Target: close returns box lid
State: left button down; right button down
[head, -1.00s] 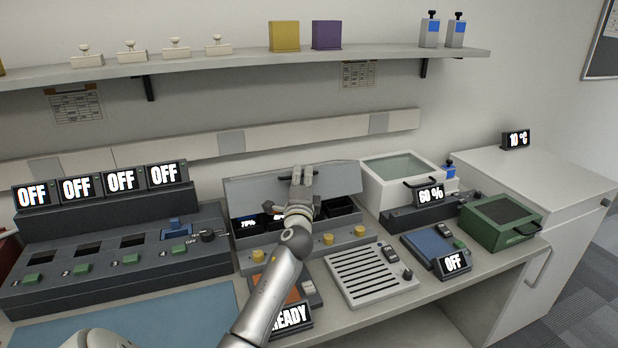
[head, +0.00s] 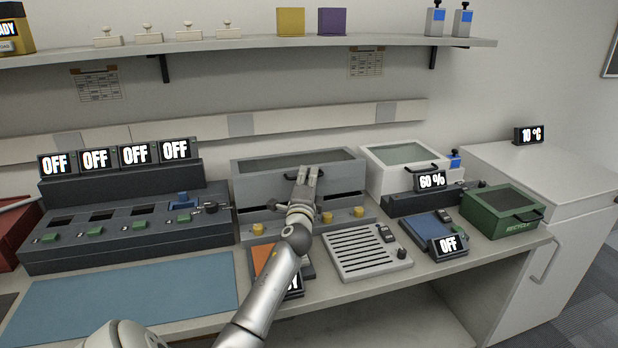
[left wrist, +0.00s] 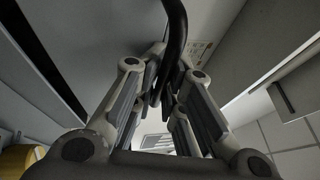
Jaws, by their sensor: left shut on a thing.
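The grey box (head: 350,217) with yellow knobs along its front stands at the middle of the bench; I take it as the returns box. Its hinged lid (head: 255,165) is tilted low over it, with a dark gap still showing between the lid's front edge and the box body. My left gripper (head: 304,176) is at the lid's front, shut on the black lid handle. In the left wrist view the curved handle (left wrist: 174,40) runs between the fingers (left wrist: 163,90). My arm and gripper hide part of the box front. My right gripper is out of view.
A white box (head: 385,182) and a green box (head: 505,225) stand to the right. A slotted grey tray (head: 352,272) and a blue pad device (head: 425,228) lie in front. A dark charger console (head: 125,250) is at left, a blue mat (head: 130,300) before it.

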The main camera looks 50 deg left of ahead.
pick_arm(q)
jog(key=c, duration=2)
grip_release()
jog(key=shift+o, duration=0.7)
jog(key=shift+s+r, duration=0.1)
jog(key=v, duration=1.2)
